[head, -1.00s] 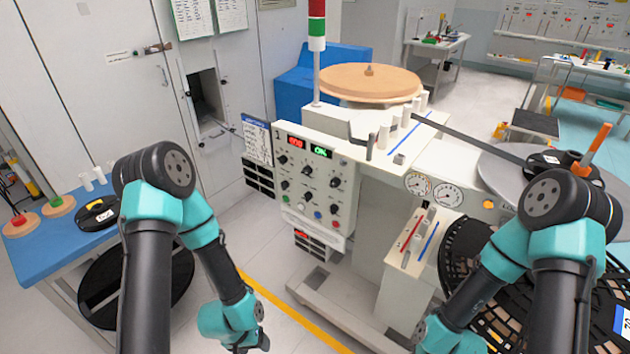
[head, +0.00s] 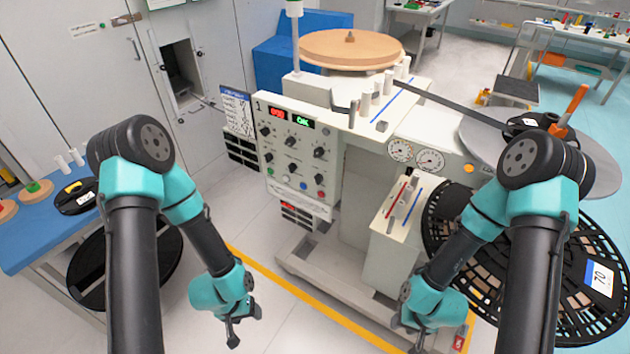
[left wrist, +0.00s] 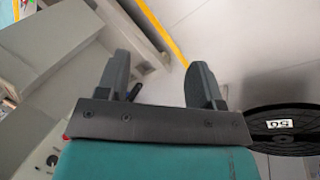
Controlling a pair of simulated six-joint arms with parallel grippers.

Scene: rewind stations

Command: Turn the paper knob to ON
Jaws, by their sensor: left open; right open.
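The machine's white control panel (head: 295,153) faces me at the centre of the head view. It carries several black knobs, a red display and a green display reading OK. No label for a paper knob is readable, so I cannot tell which knob it is. My left gripper (head: 243,328) hangs low over the floor, left of and below the panel, open and empty. In the left wrist view its two fingers (left wrist: 158,84) are apart with nothing between them. My right gripper (head: 437,338) hangs low at the right, in front of the machine base, apart from the panel.
A blue table (head: 45,238) with spools stands at the left. A large black reel (head: 600,240) labelled 70 is at the right. Two gauges (head: 415,155) sit right of the panel. Floor in front of the panel is clear, with a yellow line (head: 300,297).

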